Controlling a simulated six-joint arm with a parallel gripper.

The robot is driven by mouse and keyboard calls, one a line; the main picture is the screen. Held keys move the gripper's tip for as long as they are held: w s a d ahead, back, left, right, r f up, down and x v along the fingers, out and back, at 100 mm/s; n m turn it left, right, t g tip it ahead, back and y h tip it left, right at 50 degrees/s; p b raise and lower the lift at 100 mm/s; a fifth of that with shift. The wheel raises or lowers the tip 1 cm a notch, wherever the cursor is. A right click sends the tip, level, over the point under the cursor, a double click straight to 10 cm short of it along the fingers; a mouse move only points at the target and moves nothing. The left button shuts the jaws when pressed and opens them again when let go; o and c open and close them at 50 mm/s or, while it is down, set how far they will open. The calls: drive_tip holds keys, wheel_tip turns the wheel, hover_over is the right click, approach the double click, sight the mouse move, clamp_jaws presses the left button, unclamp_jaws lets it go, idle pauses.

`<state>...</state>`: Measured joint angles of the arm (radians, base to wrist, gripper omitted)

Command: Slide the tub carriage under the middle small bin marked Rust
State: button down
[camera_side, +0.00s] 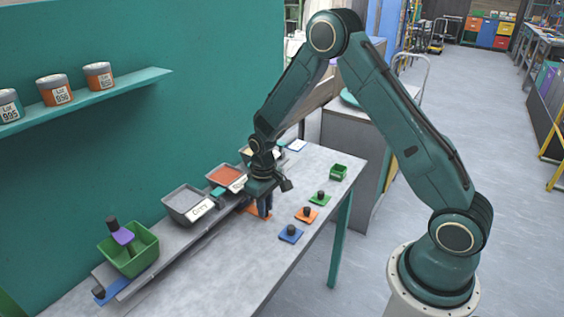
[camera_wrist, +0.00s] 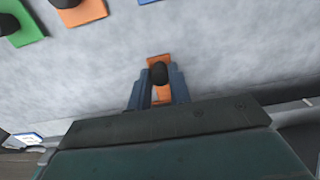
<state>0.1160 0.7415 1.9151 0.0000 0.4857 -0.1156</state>
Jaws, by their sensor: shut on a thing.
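The green tub (camera_side: 143,262) stands at the left end of the rail (camera_side: 180,257), with a purple piece with a black knob (camera_side: 123,236) in it. A blue piece (camera_side: 101,294) shows low at its left. The middle bin (camera_side: 223,176) holds rust-red powder; its label is partly hidden. The bin left of it (camera_side: 186,204) holds grey powder. A third bin behind my arm is mostly hidden. My gripper (camera_side: 264,212) is in front of the bins, shut on the black knob of an orange plate (camera_side: 253,212), also seen in the wrist view (camera_wrist: 158,62).
Blue (camera_side: 291,234), orange (camera_side: 306,215) and green (camera_side: 319,198) knobbed plates lie right of my gripper. A wall shelf (camera_side: 120,90) holds labelled jars. The front left of the table (camera_side: 235,275) is clear.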

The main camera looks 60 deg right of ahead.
drive_tip(key=shift+w+a, duration=0.1)
drive_tip(key=shift+a, duration=0.95)
drive_tip(key=c, duration=1.4)
unclamp_jaws()
drive_tip(key=shift+r, duration=0.15)
wheel_tip(320, 180, up, 7)
drive_tip(key=shift+r, duration=0.15)
